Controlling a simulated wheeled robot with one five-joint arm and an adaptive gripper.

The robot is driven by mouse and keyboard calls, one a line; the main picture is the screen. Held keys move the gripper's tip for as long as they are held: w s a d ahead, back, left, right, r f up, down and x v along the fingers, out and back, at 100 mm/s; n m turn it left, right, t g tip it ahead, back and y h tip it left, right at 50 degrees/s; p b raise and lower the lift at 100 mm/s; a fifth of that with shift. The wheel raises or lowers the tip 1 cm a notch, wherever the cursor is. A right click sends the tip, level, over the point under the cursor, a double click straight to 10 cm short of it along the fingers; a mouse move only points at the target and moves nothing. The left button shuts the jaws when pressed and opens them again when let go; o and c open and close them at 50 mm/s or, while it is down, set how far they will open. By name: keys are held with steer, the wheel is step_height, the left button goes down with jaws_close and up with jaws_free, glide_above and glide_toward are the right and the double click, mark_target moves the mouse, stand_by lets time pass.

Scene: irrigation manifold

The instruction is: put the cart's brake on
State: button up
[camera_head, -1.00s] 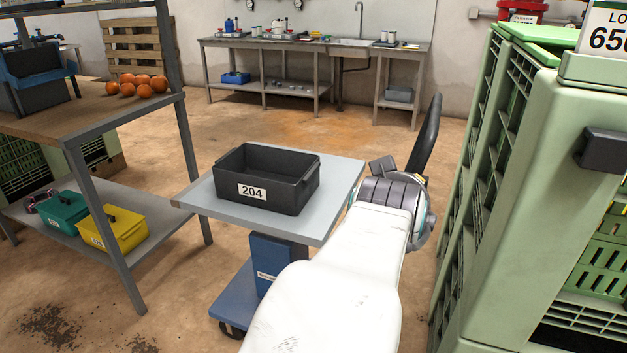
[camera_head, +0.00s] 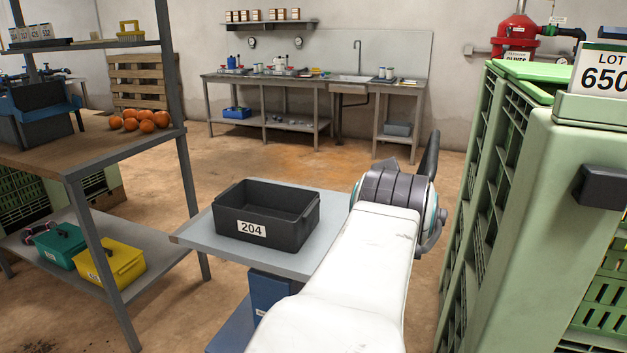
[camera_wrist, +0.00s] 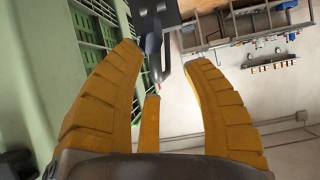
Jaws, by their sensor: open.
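The cart stands ahead, with a grey top (camera_head: 205,232), a blue column (camera_head: 268,293) and a blue base (camera_head: 232,333) cut off by the lower edge and partly covered by my arm. A black bin (camera_head: 265,219) labelled 204 sits on its top. I cannot make out a brake in the head view. My gripper (camera_wrist: 162,58) has its yellow fingers spread and empty in the wrist view. Beyond the fingertips is a dark metal piece (camera_wrist: 155,45) with a holed plate; I cannot tell what it belongs to. The gripper itself is hidden in the head view.
Green slatted crates (camera_head: 510,200) rise close on the right of my arm. A shelf (camera_head: 120,165) with oranges stands on the left. A sink bench (camera_head: 320,85) is at the back wall. Open floor (camera_head: 300,155) lies between cart and bench.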

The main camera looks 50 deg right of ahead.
steer(key=shift+a+r, duration=0.1)
steer(key=shift+r, duration=2.25)
